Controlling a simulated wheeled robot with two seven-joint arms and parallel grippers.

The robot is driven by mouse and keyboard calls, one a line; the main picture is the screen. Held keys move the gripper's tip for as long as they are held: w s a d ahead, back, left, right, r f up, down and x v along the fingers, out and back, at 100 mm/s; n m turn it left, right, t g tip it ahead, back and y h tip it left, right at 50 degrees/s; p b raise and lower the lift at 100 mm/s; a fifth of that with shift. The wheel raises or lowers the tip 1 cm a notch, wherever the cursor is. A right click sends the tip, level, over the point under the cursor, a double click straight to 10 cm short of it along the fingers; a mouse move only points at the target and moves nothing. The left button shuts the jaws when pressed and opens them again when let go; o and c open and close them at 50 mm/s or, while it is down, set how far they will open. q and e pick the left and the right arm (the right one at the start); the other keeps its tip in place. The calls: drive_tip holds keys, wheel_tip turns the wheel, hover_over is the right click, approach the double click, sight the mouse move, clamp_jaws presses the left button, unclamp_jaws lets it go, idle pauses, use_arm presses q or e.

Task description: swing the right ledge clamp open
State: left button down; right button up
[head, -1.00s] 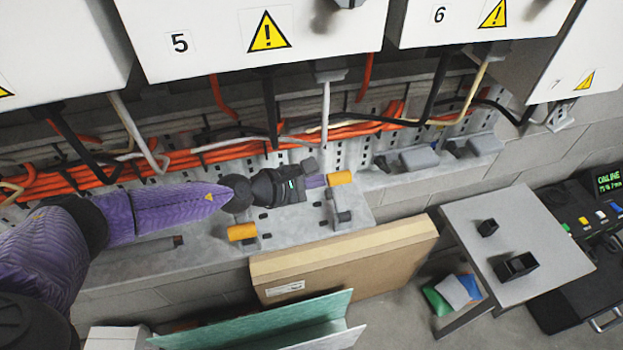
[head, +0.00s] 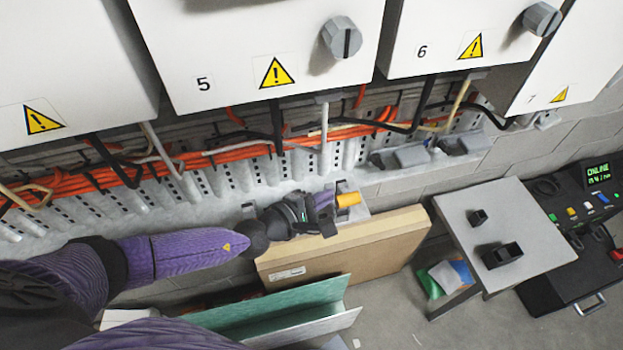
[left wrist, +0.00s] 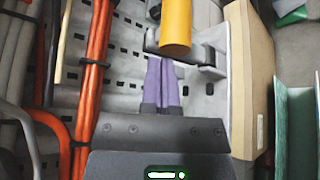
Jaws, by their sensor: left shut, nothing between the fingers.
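The right ledge clamp shows in the head view as an orange handle (head: 348,200) at the right end of the grey ledge. In the left wrist view its orange handle (left wrist: 176,22) stands above a dark grey clamp bar (left wrist: 190,50). My left gripper (head: 326,199) is just left of the handle. In the left wrist view its purple fingers (left wrist: 164,66) are together and empty, with tips at or just under the bar; I cannot tell whether they touch. My arm and gripper hide part of the ledge. My right gripper is not in view.
Orange cables (head: 240,153) run along the wall behind the ledge, below white cabinets (head: 260,40). A flat cardboard box (head: 385,239) leans in front of the ledge, with a green channel (head: 270,307) before it. A small grey table (head: 505,235) stands right.

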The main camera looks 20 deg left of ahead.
use_arm(q)
drive_tip(key=shift+s+d+f+m+t, duration=0.1)
drive_tip(key=shift+s+d+m+t, duration=0.2)
drive_tip(key=shift+m+t, duration=0.1)
idle(0.4)
